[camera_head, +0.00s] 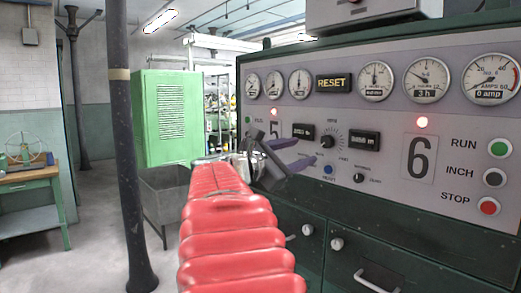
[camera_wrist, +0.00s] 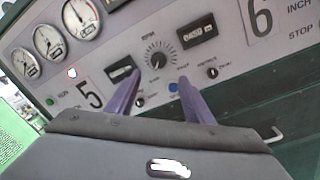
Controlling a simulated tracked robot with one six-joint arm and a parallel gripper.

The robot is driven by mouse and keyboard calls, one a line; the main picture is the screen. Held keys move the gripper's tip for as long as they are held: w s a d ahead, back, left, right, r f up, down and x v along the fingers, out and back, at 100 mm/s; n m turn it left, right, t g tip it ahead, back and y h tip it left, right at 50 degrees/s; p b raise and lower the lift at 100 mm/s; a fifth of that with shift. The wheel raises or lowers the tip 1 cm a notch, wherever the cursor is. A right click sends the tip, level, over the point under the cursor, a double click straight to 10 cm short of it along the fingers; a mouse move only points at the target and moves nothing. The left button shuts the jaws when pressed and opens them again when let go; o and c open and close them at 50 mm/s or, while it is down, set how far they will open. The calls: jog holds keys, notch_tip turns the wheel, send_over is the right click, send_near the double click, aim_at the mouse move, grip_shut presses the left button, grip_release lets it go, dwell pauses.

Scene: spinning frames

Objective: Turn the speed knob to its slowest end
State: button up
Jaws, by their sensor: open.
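The speed knob (camera_head: 327,142) is a dark round dial with a ring of scale marks, on the grey panel between two dark counter displays. It shows more clearly in the wrist view (camera_wrist: 157,59), just beyond my fingertips; its pointer direction is too small to read. My gripper (camera_head: 306,149) has two purple fingers spread apart, empty, pointing at the panel just left of and below the knob in the head view. In the wrist view my gripper (camera_wrist: 160,82) straddles the area just below the knob. I see no contact with the knob.
A blue button (camera_head: 328,169) and a small black switch (camera_head: 359,178) sit below the knob. RUN (camera_head: 500,148), INCH and STOP (camera_head: 488,206) buttons are at the right. Gauges line the top. A green cabinet (camera_head: 168,115) and a dark post (camera_head: 127,150) stand left.

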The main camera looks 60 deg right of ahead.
jog(key=shift+v, duration=1.1)
jog(key=shift+w+f, duration=0.1)
jog(key=w+a+f+m+t+y, duration=0.2)
jog(key=w+a+f+t+y, duration=0.3)
jog(key=a+f, duration=0.65)
jog(key=w+a+f+m+t+y, duration=0.2)
jog(key=w+a+f+t+y, duration=0.15)
jog(key=w+a+f, duration=0.55)
jog(key=s+a+f+m+t+y, duration=0.1)
jog(key=a+f+y, duration=0.2)
jog(key=a, duration=0.7)
jog(key=s+a+f+m+t+y, duration=0.1)
jog(key=a+f+y, duration=0.1)
jog(key=a+f, duration=0.4)
jog(key=s+a+f+m+t+y, duration=0.1)
jog(key=a+f+y, duration=0.2)
jog(key=a, duration=1.1)
jog(key=shift+a+f+y, duration=0.35)
jog(key=shift+a+f, duration=0.05)
jog(key=shift+f, duration=0.35)
jog(key=shift+s, duration=0.1)
jog(key=shift+c, duration=0.5)
